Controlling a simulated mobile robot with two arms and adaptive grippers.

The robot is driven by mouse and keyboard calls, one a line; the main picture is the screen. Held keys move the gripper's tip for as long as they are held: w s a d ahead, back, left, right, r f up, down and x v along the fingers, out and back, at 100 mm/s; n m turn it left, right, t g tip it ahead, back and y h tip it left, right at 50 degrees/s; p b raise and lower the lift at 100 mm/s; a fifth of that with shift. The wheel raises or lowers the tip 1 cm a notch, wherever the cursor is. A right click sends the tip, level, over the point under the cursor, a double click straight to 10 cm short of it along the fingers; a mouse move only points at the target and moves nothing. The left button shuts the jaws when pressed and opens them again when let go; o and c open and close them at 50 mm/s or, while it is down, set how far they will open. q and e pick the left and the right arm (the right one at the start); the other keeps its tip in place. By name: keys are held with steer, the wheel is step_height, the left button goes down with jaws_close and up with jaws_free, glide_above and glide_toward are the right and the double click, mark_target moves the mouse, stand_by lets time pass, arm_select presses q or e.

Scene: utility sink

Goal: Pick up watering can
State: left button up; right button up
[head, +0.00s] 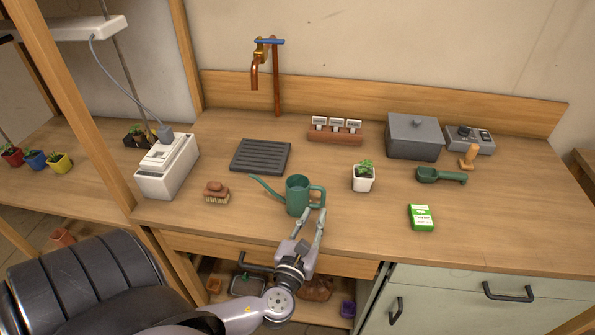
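A green watering can (297,196) stands upright on the wooden counter near its front edge. Its spout points left and its looped handle is on the right. My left gripper (313,213) reaches up from the front edge. Its two fingers are apart, with the tips just in front of the can's body and handle. I cannot tell whether a finger touches the handle. No part of the can is clearly held. My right gripper is not in view.
A potted plant (363,178) stands right of the can, and a green packet (420,217) lies farther right. A brush (216,194) lies left. A dark slatted tray (260,157) and copper tap (258,68) are behind. The counter's front right is clear.

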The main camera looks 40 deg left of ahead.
mark_target(322, 198)
arm_select(q)
steer(key=x, duration=0.3)
steer(key=shift+w, duration=0.1)
steer(key=p+x, duration=0.1)
steer(key=x, duration=0.1)
steer(key=p+x, duration=0.1)
steer(key=x, duration=0.2)
steer(key=shift+w+f, duration=0.2)
steer(key=shift+f, duration=0.05)
steer(key=shift+s, duration=0.1)
steer(key=shift+c, duration=0.2)
jaws_close()
steer(key=shift+a, duration=0.1)
